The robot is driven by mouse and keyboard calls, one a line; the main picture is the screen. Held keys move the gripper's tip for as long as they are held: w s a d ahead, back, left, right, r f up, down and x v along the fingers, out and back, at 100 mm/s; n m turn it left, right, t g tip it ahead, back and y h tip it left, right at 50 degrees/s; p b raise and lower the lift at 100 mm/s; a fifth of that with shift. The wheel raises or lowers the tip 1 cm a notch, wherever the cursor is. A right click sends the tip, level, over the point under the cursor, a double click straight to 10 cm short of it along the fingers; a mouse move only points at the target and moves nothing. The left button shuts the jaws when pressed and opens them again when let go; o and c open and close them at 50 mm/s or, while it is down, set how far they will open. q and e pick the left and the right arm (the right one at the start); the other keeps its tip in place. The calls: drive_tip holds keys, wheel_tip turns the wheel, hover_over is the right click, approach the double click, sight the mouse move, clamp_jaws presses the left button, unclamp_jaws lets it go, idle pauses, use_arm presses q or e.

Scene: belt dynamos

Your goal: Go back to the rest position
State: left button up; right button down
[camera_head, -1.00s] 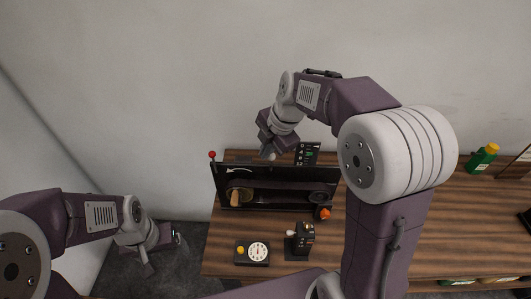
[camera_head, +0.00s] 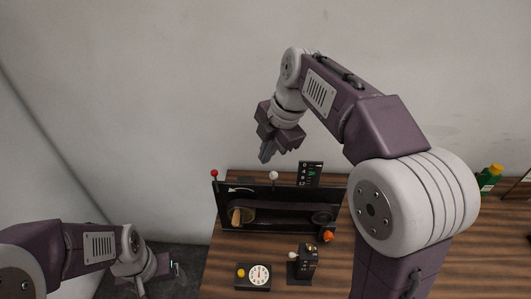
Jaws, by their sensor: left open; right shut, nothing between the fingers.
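My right gripper (camera_head: 266,154) is shut and empty, raised above the back edge of the black belt machine (camera_head: 278,213), apart from it. My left gripper (camera_head: 157,286) is open and low at the left, over the dark floor beside the table, touching nothing visible; its fingertips are partly cut off by the picture's lower edge. The belt machine has a red-knobbed lever (camera_head: 214,174), a white-knobbed lever (camera_head: 273,175), a wooden-looking piece at its left end and an orange knob (camera_head: 327,236).
The wooden table (camera_head: 225,262) holds a dial box (camera_head: 254,276) with a yellow button, a small black device (camera_head: 303,265) and a display panel (camera_head: 311,173) behind the machine. A green bottle (camera_head: 488,180) with a yellow cap stands far right. A grey wall (camera_head: 150,100) is behind.

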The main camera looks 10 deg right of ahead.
drive_tip(key=s+d+f+m+b, duration=0.1)
drive_tip(key=s+f+m+b, duration=0.3)
drive_tip(key=f+m, duration=0.3)
drive_tip(key=s+d+f+m+g+h+b, duration=0.1)
drive_tip(key=s+f+m+b, duration=0.3)
drive_tip(key=f, duration=1.2)
drive_tip(key=s+d+f+m+g+h+b, duration=0.1)
drive_tip(key=s+d+f+m+b, duration=0.2)
drive_tip(key=s+f+m, duration=0.4)
wheel_tip(320, 180, down, 6)
drive_tip(key=m+b, duration=0.1)
drive_tip(key=m, duration=0.3)
drive_tip(key=shift+s+r+m, duration=0.25)
drive_tip(key=shift+s+m, duration=0.05)
drive_tip(key=shift+m, duration=0.1)
drive_tip(key=shift+d, duration=0.1)
